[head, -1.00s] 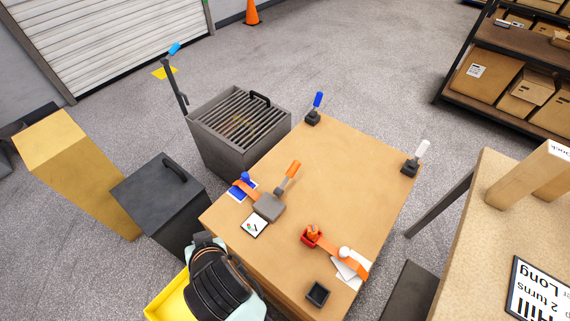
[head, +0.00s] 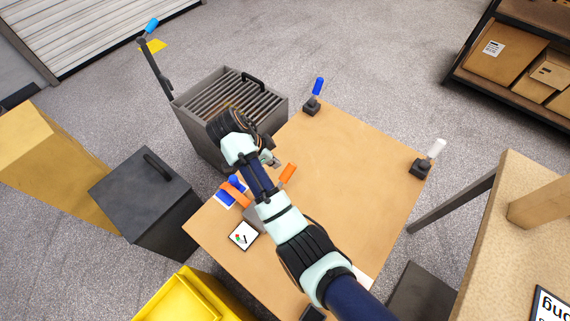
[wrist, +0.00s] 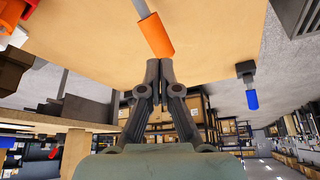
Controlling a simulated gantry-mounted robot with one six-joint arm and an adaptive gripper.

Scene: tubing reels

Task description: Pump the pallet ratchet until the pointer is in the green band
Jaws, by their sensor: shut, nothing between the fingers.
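The ratchet's orange handle (head: 288,174) rises at a slant from its grey body, which my arm mostly covers in the head view. A white gauge card (head: 243,236) lies beside it, with small red and green marks; the pointer is too small to read. My gripper (head: 275,162) is close to the upper end of the handle. In the wrist view my gripper (wrist: 159,63) has its fingers shut and empty, with the tips near the end of the orange handle (wrist: 157,36). I cannot tell whether they touch.
The handle stands on a tan tabletop (head: 345,160). A blue-handled lever (head: 317,88) and a white-handled lever (head: 435,150) stand at its edges. A grey grated bin (head: 195,125), a black box (head: 145,205) and a yellow bin (head: 180,300) stand to the left.

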